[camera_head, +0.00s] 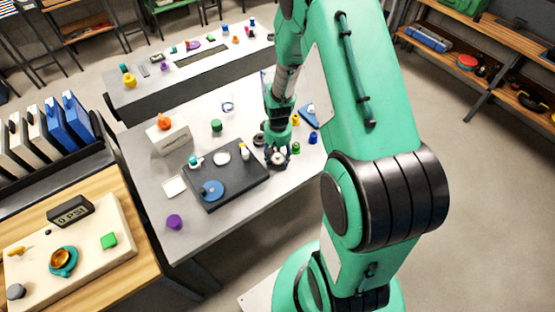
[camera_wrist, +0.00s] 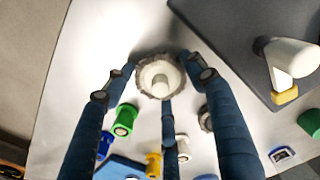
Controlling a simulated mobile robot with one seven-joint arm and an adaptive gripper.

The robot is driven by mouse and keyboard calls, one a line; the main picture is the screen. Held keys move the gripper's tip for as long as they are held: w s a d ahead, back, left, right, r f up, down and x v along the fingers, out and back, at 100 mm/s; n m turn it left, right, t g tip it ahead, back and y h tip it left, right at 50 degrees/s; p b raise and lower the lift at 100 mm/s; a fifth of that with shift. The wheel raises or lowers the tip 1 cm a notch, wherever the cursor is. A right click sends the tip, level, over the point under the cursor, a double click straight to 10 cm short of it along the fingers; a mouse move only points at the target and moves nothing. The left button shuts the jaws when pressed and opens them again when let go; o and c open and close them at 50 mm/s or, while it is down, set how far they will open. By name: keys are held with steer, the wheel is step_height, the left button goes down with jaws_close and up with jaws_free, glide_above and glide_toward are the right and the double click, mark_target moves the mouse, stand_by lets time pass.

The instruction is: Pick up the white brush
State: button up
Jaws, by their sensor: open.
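The white brush (camera_wrist: 158,79), a round piece with a pale hub and a greyish bristle rim, lies on the light grey table (camera_head: 255,206). In the head view it shows as a small pale disc (camera_head: 278,158) under my gripper (camera_head: 277,154). In the wrist view my gripper (camera_wrist: 158,80) is open, pointing down, with its dark blue fingers spread around the brush. One fingertip is at its left, one at its upper right and one below it. I cannot tell whether any finger touches the rim.
A dark tray (camera_head: 238,189) lies left of my gripper, holding a blue disc (camera_head: 211,190) and a white piece with a yellow end (camera_wrist: 290,62). Close to my fingers stand a green piece (camera_wrist: 124,120), a yellow one (camera_wrist: 153,164) and a dark-rimmed ring (camera_wrist: 206,119).

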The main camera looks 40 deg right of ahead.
mark_target(278, 157)
steer(key=shift+c, duration=0.5)
steer(key=c, duration=1.2)
steer(key=shift+o, duration=0.2)
steer(key=shift+r, duration=0.15)
steer(key=shift+r, duration=0.45)
steer(key=r, duration=0.1)
steer(key=r+p, duration=0.1)
steer(key=shift+s+a+r, duration=0.15)
steer(key=shift+s+r, duration=0.15)
steer(key=shift+s, duration=0.05)
steer(key=s+a, duration=0.1)
steer(key=s, duration=0.3)
steer(key=s+a+r+p, duration=0.1)
steer(key=s+a, duration=0.1)
steer(key=s, duration=0.3)
steer(key=s+a, duration=0.2)
steer(key=s, duration=0.3)
steer(key=shift+s+r, duration=0.15)
steer(key=shift+s, duration=0.05)
